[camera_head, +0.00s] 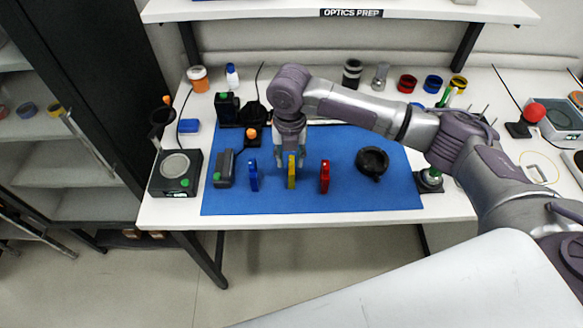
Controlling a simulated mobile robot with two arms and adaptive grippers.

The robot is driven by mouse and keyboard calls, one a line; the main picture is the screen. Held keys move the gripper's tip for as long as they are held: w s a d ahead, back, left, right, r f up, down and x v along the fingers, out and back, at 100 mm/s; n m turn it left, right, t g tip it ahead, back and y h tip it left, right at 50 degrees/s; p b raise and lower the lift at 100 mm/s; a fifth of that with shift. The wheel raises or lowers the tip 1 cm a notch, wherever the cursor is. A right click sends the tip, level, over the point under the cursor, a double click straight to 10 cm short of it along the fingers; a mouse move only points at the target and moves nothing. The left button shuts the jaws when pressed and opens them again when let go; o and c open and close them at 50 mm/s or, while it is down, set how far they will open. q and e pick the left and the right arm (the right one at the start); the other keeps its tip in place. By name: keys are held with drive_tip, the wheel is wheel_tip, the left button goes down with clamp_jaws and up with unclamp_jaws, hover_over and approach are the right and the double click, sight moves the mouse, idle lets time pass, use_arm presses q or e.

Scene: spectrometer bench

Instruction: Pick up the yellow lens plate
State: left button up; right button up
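The yellow lens plate (292,172) stands upright on the blue mat (345,200), between a blue lens plate (253,176) on its left and a red lens plate (325,177) on its right. My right gripper (290,163) points down directly over the yellow plate, its fingers at the plate's upper part. The fingers look spread to either side of the plate. I cannot tell whether they touch it. The gripper hides part of the mat behind the plate. My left gripper is not in view.
A black ring-shaped holder (372,162) sits on the mat to the right. A device with a round plate (175,171) stands at the table's left. Jars and coloured rings (407,83) line the back under a shelf (340,11). The mat's front strip is clear.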

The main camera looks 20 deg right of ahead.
sight(292, 170)
drive_tip(key=f, duration=0.1)
drive_tip(key=f+p, duration=0.1)
drive_tip(key=f, duration=0.1)
drive_tip(key=shift+s+d+f+p, duration=0.15)
drive_tip(key=shift+s+f+p, duration=0.15)
drive_tip(key=shift+f+p, duration=0.05)
drive_tip(key=shift+f, duration=0.65)
clamp_jaws()
